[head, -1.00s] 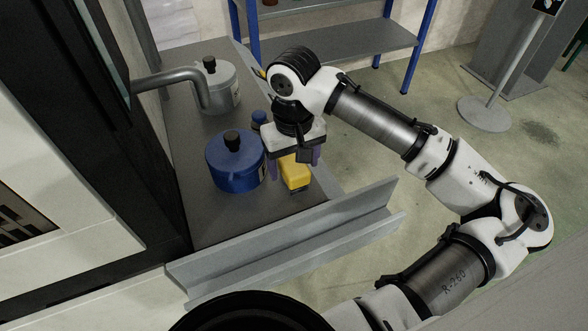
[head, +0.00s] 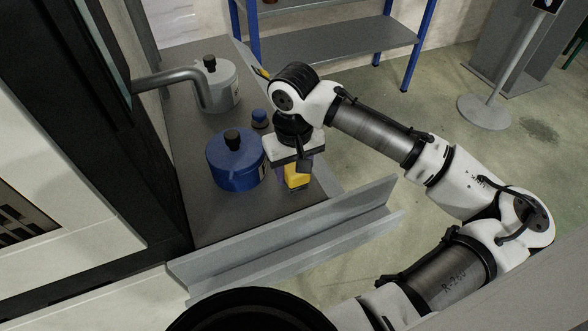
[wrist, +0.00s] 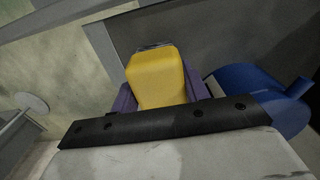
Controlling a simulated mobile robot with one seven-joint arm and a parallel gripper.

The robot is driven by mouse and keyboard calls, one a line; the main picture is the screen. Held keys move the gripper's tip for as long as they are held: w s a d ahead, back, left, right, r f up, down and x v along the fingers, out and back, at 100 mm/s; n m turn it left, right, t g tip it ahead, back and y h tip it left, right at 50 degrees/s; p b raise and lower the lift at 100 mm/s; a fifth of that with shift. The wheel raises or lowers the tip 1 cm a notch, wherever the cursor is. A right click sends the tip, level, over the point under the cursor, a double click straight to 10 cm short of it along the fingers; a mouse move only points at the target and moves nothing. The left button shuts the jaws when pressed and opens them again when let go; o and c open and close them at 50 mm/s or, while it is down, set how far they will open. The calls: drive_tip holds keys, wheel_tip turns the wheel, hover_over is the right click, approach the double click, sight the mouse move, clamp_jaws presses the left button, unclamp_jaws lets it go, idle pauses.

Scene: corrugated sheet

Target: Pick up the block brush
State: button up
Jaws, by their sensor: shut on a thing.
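The block brush is a yellow block (head: 297,181) near the front right of the grey work surface, just right of the blue pot; it also shows in the wrist view (wrist: 157,78). My gripper (head: 291,172) is over it from above, and its purple fingers are on both sides of the yellow body. In the wrist view my gripper (wrist: 160,98) is shut on the brush, with one finger at each side. The brush's underside is hidden, so I cannot tell whether it touches the surface.
A blue lidded pot (head: 235,162) stands close left of my gripper. A small blue-topped jar (head: 259,118) and a grey lidded pot (head: 219,85) stand farther back. A grey metal ledge (head: 290,250) runs along the front. Blue-framed shelving (head: 345,40) stands behind.

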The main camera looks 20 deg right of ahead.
drive_tip(key=shift+r, duration=0.15)
wheel_tip(320, 180, up, 20)
drive_tip(key=b, duration=0.1)
idle(0.3)
drive_tip(key=o, duration=0.3)
drive_tip(key=shift+c, duration=0.7)
drive_tip(key=shift+s+f, duration=0.1)
drive_tip(key=shift+f, duration=0.1)
